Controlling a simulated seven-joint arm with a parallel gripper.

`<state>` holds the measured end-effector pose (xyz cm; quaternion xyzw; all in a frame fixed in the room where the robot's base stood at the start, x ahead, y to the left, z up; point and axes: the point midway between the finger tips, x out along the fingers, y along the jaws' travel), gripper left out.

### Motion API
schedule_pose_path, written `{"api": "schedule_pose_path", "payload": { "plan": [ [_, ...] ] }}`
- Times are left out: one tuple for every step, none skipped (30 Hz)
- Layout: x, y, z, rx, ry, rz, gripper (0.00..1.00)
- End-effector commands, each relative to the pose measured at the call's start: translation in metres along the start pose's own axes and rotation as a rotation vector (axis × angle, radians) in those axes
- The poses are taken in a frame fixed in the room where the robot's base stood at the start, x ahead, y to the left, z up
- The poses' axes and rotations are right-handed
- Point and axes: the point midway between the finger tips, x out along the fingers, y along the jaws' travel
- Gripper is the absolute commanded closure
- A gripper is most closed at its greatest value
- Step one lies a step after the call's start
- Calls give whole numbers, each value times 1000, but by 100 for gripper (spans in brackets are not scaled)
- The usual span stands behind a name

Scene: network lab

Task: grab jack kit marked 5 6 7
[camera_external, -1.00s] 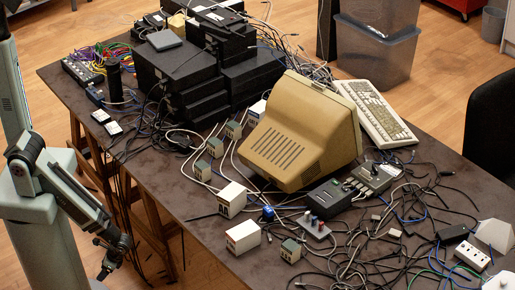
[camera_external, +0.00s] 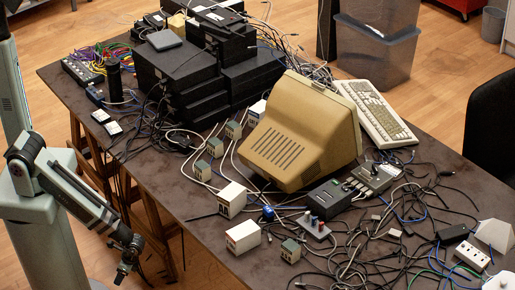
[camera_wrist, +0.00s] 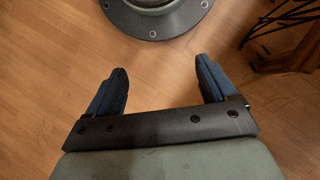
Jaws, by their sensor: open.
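Several small box-shaped units stand on the dark table; any of them could be a jack kit, but their markings are too small to read. A white box (camera_external: 232,199) and another white box (camera_external: 243,237) stand near the table's front edge. Smaller grey-green boxes stand at the front (camera_external: 290,250) and farther back (camera_external: 215,147). My gripper (camera_external: 124,268) hangs low beside the table, left of these boxes and well apart from them. In the wrist view my gripper (camera_wrist: 163,88) has its two blue-black fingers wide apart, with only wooden floor between them.
A beige monitor (camera_external: 290,135) sits mid-table, with a keyboard (camera_external: 375,113) behind it. Black boxes (camera_external: 180,75) are stacked at the back left. Loose cables (camera_external: 370,245) cover the right front. The table's left edge and wooden trestle legs (camera_external: 150,215) are close to my arm.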

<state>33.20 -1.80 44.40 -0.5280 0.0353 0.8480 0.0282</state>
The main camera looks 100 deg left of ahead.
Motion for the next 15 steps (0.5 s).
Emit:
{"api": "schedule_pose_path", "payload": {
  "plan": [
    [-12,4,-18,19,32,-4,15],
    [-19,6,-26,30,49,-6,15],
    [-29,10,-37,46,72,-8,15],
    [-36,12,-46,57,89,-9,15],
    [-44,15,-53,68,106,-11,15],
    [-54,19,-64,84,129,-13,15],
    [-62,22,-72,95,146,-14,15],
    [-70,25,-79,107,163,-16,15],
    [-81,30,-89,123,185,-18,15],
    [-90,34,-96,135,202,-20,15],
    [-98,37,-103,146,218,-22,15],
    [-110,42,-112,161,241,-24,15],
    [-118,46,-119,174,257,-26,15],
    [-127,50,-125,186,275,-27,15],
    [-139,56,-134,202,297,-29,15]
  ]
}}
